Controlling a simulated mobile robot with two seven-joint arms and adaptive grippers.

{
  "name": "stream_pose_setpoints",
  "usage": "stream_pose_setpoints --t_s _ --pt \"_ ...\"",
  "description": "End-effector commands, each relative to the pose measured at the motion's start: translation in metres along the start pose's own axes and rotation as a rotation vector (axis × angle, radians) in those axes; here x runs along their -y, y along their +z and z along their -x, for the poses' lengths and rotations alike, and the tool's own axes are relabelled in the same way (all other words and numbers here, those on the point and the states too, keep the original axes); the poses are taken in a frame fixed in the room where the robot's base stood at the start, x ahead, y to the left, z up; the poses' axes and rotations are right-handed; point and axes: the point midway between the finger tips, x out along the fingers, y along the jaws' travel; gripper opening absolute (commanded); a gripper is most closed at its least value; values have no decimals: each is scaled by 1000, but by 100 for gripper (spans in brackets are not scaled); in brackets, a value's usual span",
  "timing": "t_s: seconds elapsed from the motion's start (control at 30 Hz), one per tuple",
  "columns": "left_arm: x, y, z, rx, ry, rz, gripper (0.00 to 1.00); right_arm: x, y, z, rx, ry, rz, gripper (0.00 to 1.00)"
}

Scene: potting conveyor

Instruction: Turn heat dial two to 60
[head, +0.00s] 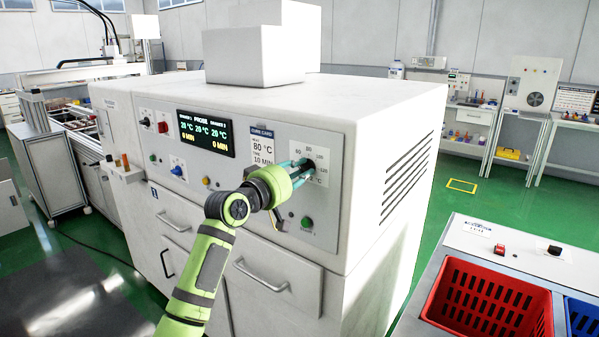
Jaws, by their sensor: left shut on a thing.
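The white oven-like cabinet has a front panel (335,200) with a heat dial (308,164) at its right end. Printed numbers 60, 80, 100 and 120 show around the dial, with a °C mark below. My left gripper (303,170) reaches the panel from the left and is shut on this dial. The fingers cover most of the knob, so its pointer and setting cannot be read. The dial's own label is not legible. The display (206,132) shows 20 °C in each of three columns, and 0 MIN twice. My right gripper is not in view.
A cure card (262,145) on the panel reads 80 °C, 10 MIN. A green button (306,222) sits just below my gripper; a blue knob (178,171) and a red knob (163,127) are further left. A red crate (487,300) stands at right.

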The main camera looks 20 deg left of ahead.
Motion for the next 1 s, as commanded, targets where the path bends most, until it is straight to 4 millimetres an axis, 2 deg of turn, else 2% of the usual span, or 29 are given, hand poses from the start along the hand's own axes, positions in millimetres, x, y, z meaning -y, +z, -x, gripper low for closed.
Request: stream_pose_setpoints --t_s 0.13,0.17,0.2,0.53,0.67,0.77,1.0 --pt "0 -1 0 -2 1 0 0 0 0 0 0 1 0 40" --pt "0 -1 0 -2 1 1 30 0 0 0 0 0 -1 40" --pt "0 -1 0 -2 1 1 46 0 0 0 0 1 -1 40" --pt "0 0 0 -1 1 2 46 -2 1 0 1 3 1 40" --pt "1 0 7 -1 0 2 46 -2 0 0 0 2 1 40" --pt "1 0 18 -2 0 0 46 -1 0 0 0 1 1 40" --pt "1 0 65 -2 -1 -1 46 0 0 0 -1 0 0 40"
